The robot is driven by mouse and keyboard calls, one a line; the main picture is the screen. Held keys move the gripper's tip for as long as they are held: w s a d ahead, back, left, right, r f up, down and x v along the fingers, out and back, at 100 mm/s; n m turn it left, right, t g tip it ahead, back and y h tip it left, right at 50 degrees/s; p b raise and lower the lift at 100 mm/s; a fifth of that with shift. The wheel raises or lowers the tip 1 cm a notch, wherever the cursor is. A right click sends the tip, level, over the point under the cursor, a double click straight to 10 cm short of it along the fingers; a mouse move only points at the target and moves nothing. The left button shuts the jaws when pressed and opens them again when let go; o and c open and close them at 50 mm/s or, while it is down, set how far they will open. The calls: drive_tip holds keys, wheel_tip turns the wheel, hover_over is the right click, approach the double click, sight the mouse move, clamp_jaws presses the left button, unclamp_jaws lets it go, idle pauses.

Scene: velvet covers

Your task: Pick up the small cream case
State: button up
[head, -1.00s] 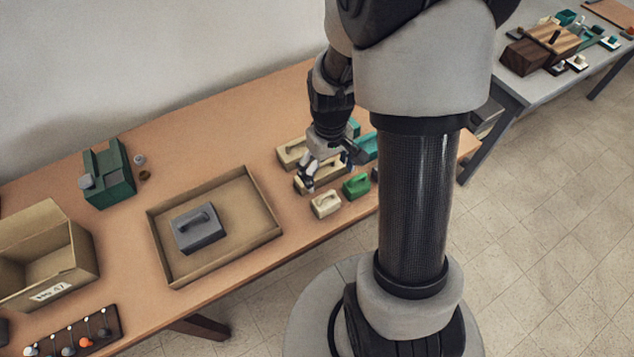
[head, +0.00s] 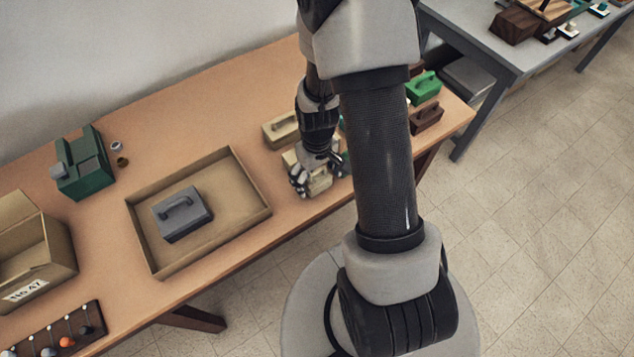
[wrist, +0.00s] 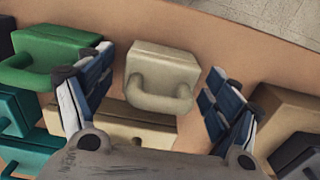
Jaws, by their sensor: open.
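The small cream case (wrist: 165,65) lies in the middle of the wrist view, its looped handle towards my gripper. My gripper (wrist: 157,78) is open, with one blue-padded finger on each side of the case and handle. I see gaps between the fingers and the case, and nothing is held. In the head view my gripper (head: 317,178) is down over the small cream case (head: 321,185) near the table's front edge, partly covering it.
A green case (wrist: 50,55) stands close by the left finger. A cardboard tray (head: 262,208) holds a grey case (head: 183,214).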

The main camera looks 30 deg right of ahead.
drive_tip(key=shift+f, duration=0.65)
drive_tip(key=shift+r, duration=0.1)
drive_tip(key=shift+c, duration=0.4)
drive_tip(key=c, duration=1.1)
